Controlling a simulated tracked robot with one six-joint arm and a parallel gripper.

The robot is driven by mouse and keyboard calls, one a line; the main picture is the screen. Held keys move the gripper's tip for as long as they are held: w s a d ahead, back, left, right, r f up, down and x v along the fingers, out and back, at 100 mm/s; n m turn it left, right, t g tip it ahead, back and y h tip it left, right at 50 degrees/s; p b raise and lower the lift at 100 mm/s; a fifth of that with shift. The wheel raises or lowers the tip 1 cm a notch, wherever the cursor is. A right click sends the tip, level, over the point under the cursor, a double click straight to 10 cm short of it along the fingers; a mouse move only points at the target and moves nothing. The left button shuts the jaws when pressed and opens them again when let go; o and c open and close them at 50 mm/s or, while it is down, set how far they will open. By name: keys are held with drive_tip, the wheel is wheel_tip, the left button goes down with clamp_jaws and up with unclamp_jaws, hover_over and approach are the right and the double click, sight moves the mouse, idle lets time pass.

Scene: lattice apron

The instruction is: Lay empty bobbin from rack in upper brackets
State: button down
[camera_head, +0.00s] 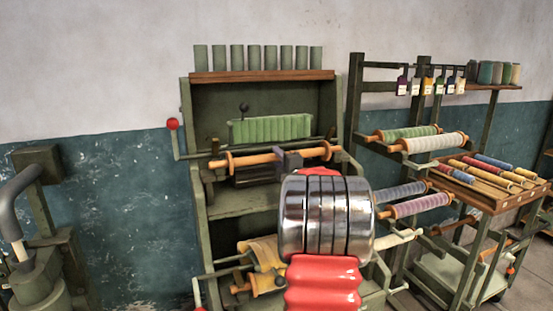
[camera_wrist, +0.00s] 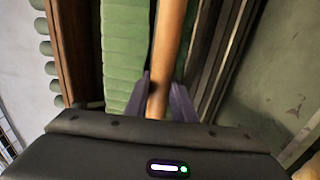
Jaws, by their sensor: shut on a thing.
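An empty wooden bobbin (camera_head: 247,160) with a bare orange-brown shaft and a flange near each end lies level across the front of the green machine (camera_head: 233,205). It is at the height of the machine's upper side brackets (camera_head: 346,160); I cannot tell whether its ends touch them. My gripper (camera_head: 283,158) is shut on the middle of the shaft. In the wrist view the bobbin (camera_wrist: 168,45) runs between the two purple fingers of my gripper (camera_wrist: 160,98). My arm hides much of the machine's lower right.
A green ribbed roll (camera_head: 270,129) sits just behind the bobbin. A red-knobbed lever (camera_head: 173,124) stands at the machine's left. Lower rollers with yellowish cloth (camera_head: 264,252) are below. A rack (camera_head: 355,90) with thread-wound bobbins (camera_head: 435,144) stands close on the right.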

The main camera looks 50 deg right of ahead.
drive_tip(key=shift+f, duration=0.1)
idle(0.4)
drive_tip(key=c, duration=1.4)
unclamp_jaws()
drive_tip(key=shift+f, duration=0.1)
drive_tip(key=v, duration=1.3)
drive_tip(key=shift+s+a, duration=0.2)
drive_tip(key=shift+s, duration=0.15)
